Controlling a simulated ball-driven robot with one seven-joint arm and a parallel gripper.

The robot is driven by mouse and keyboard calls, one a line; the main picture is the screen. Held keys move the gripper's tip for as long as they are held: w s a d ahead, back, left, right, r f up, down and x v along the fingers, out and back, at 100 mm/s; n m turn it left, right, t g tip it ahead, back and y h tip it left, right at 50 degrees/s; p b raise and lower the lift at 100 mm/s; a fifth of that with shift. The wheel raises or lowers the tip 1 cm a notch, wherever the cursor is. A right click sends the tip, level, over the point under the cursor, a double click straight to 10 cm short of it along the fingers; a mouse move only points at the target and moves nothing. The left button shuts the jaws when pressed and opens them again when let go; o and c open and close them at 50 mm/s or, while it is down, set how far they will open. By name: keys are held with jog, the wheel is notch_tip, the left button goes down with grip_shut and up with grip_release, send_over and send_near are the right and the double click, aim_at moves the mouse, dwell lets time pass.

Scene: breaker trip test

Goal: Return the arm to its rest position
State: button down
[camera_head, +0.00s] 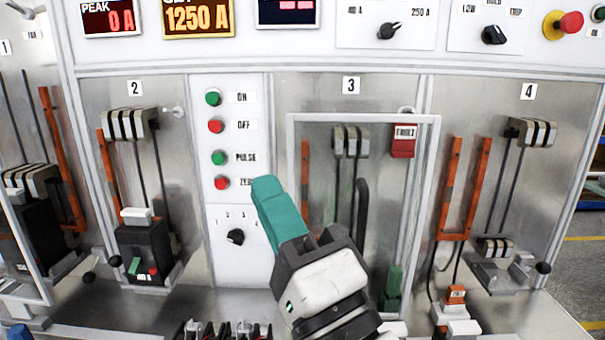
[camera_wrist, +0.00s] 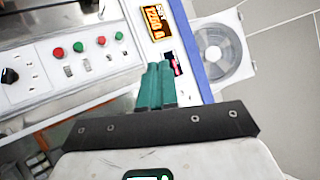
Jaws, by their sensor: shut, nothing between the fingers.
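My gripper (camera_head: 267,185) is raised in front of the test bench in the head view, its teal fingers pointing up and left near the ZERO button (camera_head: 221,183). The fingers are together, with nothing between them. In the wrist view my gripper (camera_wrist: 158,70) also shows shut, its fingers over the bench panel just below the yellow 1250 A display (camera_wrist: 154,22). I cannot tell whether the fingers touch the panel. My wrist hides the lower part of bay 3.
Bay 3 has a grey door frame (camera_head: 290,220) and a red FAULT tag (camera_head: 403,141). A black breaker (camera_head: 143,250) stands in bay 2. Orange bars (camera_head: 450,185) stand in bay 4. A red emergency knob (camera_head: 570,24) is at upper right. Open floor (camera_wrist: 290,75) shows right in the wrist view.

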jog(key=w+d+f+n+g+h, duration=0.1)
jog(key=w+d+f+g+h, duration=0.2)
jog(key=f, duration=0.5)
jog(key=w+d+f+h, duration=0.1)
jog(key=d+f+h, duration=0.2)
jog(key=d+f, duration=0.35)
jog(key=s+d+f+n+g+h, duration=0.2)
jog(key=d+f+g, duration=0.15)
jog(key=f, duration=0.65)
jog(key=s+d+f+n+g+h, duration=0.1)
jog(key=s+d+f+g+h, duration=0.3)
jog(key=f, duration=0.6)
jog(key=s+d+f+n+g, duration=0.1)
jog(key=s+d+f+g, duration=0.2)
jog(key=s+f, duration=0.3)
jog(key=s+d+f+n+g, duration=0.2)
jog(key=s+d+f, duration=0.4)
jog(key=s, duration=0.3)
jog(key=s+d+f+n+g+h, duration=0.1)
jog(key=s+d+f+n+g, duration=0.1)
jog(key=s+d+f+g, duration=0.2)
jog(key=s+f, duration=0.2)
jog(key=s, duration=0.1)
jog(key=shift+s+d+f, duration=0.15)
jog(key=shift+s+f, duration=0.1)
jog(key=shift+s, duration=0.05)
